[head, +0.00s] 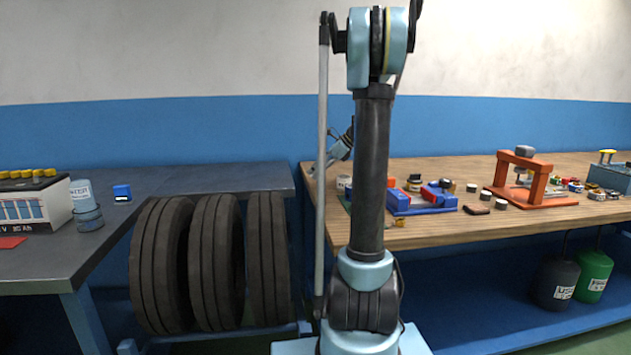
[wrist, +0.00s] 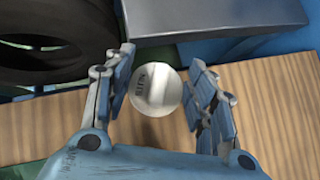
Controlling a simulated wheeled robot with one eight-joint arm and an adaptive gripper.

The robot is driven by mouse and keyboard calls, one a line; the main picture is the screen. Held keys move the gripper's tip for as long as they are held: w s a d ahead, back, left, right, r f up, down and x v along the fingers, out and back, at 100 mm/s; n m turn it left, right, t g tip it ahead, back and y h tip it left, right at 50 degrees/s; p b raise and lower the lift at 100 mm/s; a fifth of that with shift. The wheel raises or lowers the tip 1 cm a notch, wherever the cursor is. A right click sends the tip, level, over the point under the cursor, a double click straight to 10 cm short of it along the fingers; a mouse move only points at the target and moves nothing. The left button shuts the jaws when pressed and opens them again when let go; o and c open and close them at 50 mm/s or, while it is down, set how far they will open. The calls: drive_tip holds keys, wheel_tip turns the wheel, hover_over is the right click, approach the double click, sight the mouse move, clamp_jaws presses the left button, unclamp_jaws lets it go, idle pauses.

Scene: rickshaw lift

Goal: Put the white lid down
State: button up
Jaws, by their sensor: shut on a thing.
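The white lid (wrist: 155,91) is a round pale disc with small dark print, seen from above in the wrist view. It sits between the two fingers of my gripper (wrist: 163,72), which is shut on it. Below it is the wooden workbench top (wrist: 272,95), near the bench's left end. In the head view my gripper (head: 325,162) is small and partly behind my arm, above the left end of the wooden bench (head: 460,225). The lid cannot be made out there. How high the lid is above the wood is hard to tell.
The grey metal bench (head: 235,178) adjoins on the left, with several tyres (head: 215,260) below. Bare wood lies along the front edge.

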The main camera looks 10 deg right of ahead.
sight(318, 188)
drive_tip(key=shift+f, duration=1.7)
drive_tip(key=shift+f, duration=0.4)
drive_tip(key=shift+s+f, duration=0.1)
drive_tip(key=shift+f, duration=0.1)
drive_tip(key=o, duration=0.9)
drive_tip(key=shift+f, duration=0.1)
drive_tip(key=shift+c, duration=0.2)
drive_tip(key=shift+r, duration=0.25)
drive_tip(key=v, duration=1.2)
drive_tip(key=shift+r, duration=0.5)
